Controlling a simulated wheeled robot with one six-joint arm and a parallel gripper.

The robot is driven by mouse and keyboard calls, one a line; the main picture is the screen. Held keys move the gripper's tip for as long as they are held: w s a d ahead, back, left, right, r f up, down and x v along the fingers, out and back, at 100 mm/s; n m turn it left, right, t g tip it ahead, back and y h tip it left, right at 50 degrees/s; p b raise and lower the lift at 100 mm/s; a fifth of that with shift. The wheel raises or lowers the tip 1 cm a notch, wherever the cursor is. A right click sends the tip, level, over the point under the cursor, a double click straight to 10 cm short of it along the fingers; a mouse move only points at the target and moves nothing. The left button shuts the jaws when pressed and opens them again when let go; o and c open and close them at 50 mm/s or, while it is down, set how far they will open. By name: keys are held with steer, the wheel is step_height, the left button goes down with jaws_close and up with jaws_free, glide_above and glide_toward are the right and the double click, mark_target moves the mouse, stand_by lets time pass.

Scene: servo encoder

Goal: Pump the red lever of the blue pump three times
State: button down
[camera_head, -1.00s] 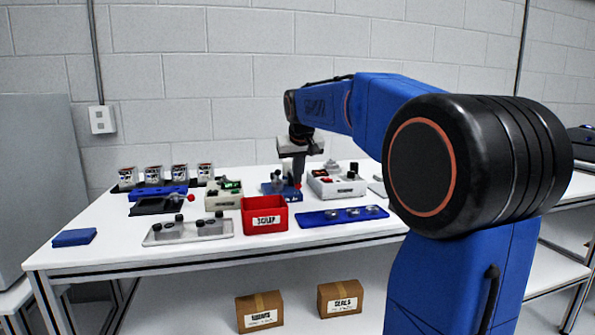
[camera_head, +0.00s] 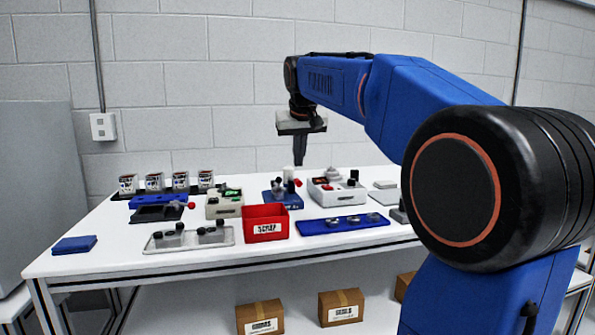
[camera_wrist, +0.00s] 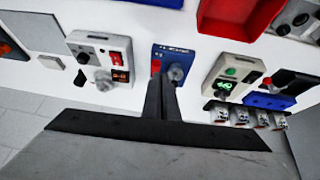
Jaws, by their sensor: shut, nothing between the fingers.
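The blue pump (camera_head: 284,201) stands on the white table beyond the red bin in the head view, with dark and grey fittings on top. The red end of its lever (camera_head: 298,182) shows at its right side, raised above the blue base.
A white device (camera_head: 336,194) stands close right of the pump and a beige device (camera_head: 224,206) close left. The red scrap bin (camera_head: 265,235) and a blue tray (camera_head: 345,228) are in front. A black device with a red knob (camera_head: 191,205) is further left.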

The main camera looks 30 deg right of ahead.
steer(key=shift+v, duration=1.75)
steer(key=shift+s, duration=0.1)
steer(key=s+a+f+n, duration=0.1)
steer(key=s+a+f, duration=0.3)
steer(key=s+f, duration=0.6)
steer(key=s+a+f+n+y, duration=0.1)
steer(key=s+a+f, duration=0.4)
steer(key=s+f, duration=0.6)
steer(key=s+a+f+n+y, duration=0.1)
steer(key=s+a+f, duration=0.4)
steer(key=s+f, duration=0.5)
step_height(320, 180, down, 4)
steer(key=shift+s+a+r+g, duration=0.1)
steer(key=shift+s+a+g, duration=0.2)
steer(key=shift+s, duration=0.1)
